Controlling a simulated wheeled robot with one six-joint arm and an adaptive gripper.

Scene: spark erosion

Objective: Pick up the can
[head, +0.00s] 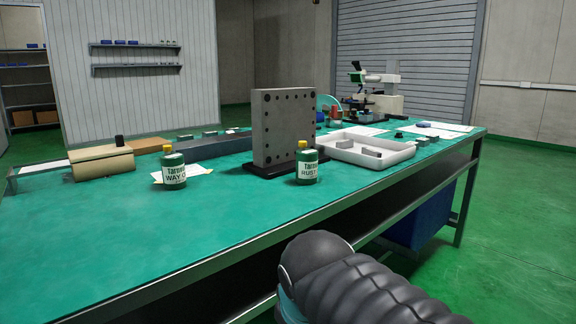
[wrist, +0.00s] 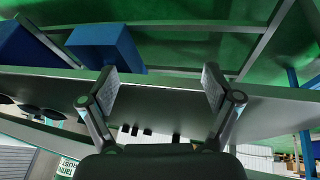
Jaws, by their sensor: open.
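Two similar green cans with white labels stand upright on the green-topped table (head: 120,240) in the head view. One can (head: 173,170), labelled "WAY", is left of centre; the other can (head: 307,165), labelled "RUST", has a yellow cap and stands right of centre. Part of a labelled can (wrist: 67,167) shows at the lower left of the wrist view. My gripper (wrist: 160,85) is open, with nothing between its fingers, near the table's edge and apart from the cans. In the head view, my arm shows at the bottom and the fingers cannot be made out.
A grey drilled plate (head: 283,125) stands on a dark base just behind and left of the "RUST" can. A white tray (head: 400,157) with grey blocks lies to its right. A tan box (head: 100,162) and a microscope (head: 375,95) are further off. The front left tabletop is clear.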

